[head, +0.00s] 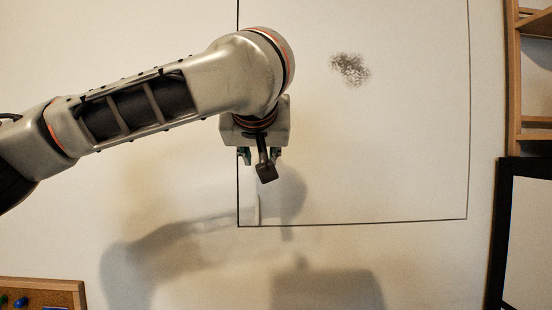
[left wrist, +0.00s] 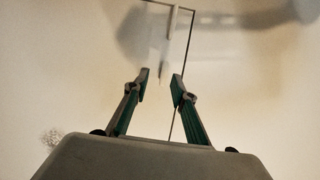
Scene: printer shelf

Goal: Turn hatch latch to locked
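The hatch (head: 400,150) is a large pale panel with a thin dark outline on the wall, and it looks flush. A slim whitish piece that looks like the latch (head: 257,208) stands near its lower left corner. In the left wrist view this pale latch (left wrist: 172,22) shows beyond my fingertips, close to a corner of the outline. My left gripper (head: 260,158) is in front of the hatch's left edge, above the latch in the head view. The latch's exact angle is hard to tell. My right gripper is out of view.
A dark speckled patch (head: 350,69) marks the hatch's upper middle. Wooden shelving (head: 512,80) and a black-framed board (head: 505,230) stand at the right. A corkboard with pins (head: 45,290) is at lower left. The wall around the latch is clear, with arm shadows.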

